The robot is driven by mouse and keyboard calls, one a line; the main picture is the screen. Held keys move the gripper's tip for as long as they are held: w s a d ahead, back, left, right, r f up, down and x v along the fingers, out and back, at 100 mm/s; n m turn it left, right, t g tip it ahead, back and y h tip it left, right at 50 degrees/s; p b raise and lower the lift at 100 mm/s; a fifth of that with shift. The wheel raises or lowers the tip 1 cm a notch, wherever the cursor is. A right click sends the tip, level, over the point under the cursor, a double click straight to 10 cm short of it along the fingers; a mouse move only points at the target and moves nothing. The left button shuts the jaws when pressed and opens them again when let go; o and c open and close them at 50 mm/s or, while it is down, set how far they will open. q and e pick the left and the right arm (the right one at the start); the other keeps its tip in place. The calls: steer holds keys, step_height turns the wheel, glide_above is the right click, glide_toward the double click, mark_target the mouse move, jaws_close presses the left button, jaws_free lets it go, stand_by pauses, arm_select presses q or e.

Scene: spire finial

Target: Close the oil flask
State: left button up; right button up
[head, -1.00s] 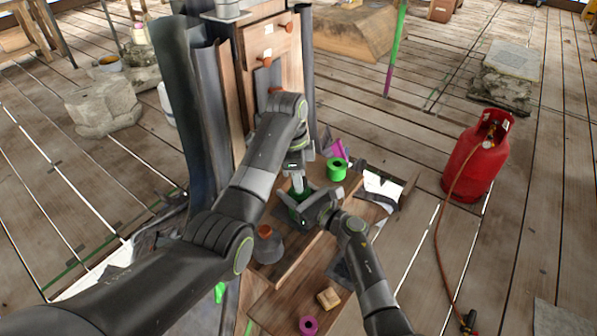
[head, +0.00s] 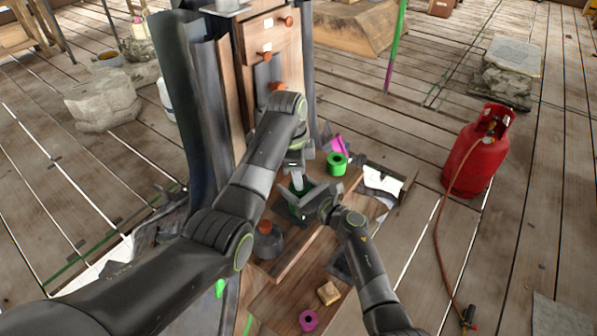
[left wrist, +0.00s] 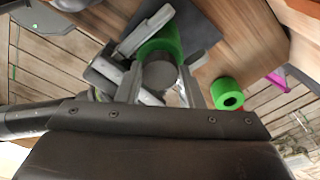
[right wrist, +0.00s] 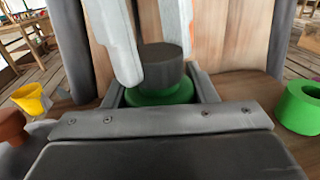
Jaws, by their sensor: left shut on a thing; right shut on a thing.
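The oil flask is green and upright; its body shows in the head view (head: 296,208) and in the right wrist view (right wrist: 160,95). A dark grey round cap (right wrist: 164,66) sits at its top, and I see no gap between them; whether it is fastened I cannot tell. My left gripper (head: 297,185) comes down from above, shut on the cap, its pale fingers (right wrist: 146,45) on either side. My right gripper (head: 318,205) is shut around the flask body from the front right. The left wrist view also shows the cap (left wrist: 160,74). The arms hide much of the flask in the head view.
On the wooden bench (head: 285,305) stand a green spool (head: 337,164), a dark pot with an orange knob (head: 268,245), a wooden block (head: 328,293) and a magenta spool (head: 308,320). A drawer cabinet (head: 275,50) rises behind. A red gas cylinder (head: 477,155) stands at right.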

arm_select(q)
steer(key=shift+f, duration=0.2)
steer(key=m, duration=0.5)
steer(key=shift+w+m+g, duration=0.1)
steer(key=shift+m+g, duration=0.3)
steer(key=m, duration=0.4)
steer(key=shift+m+y, duration=0.3)
steer(key=shift+m, duration=0.1)
steer(key=m, duration=0.4)
steer(key=shift+d+m+g+y, duration=0.1)
steer(key=shift+m+g+y, duration=0.2)
steer(key=m, duration=0.5)
steer(key=shift+w+y, duration=0.1)
steer(key=shift+y, duration=0.2)
steer(key=o, duration=1)
steer(key=shift+c, duration=0.2)
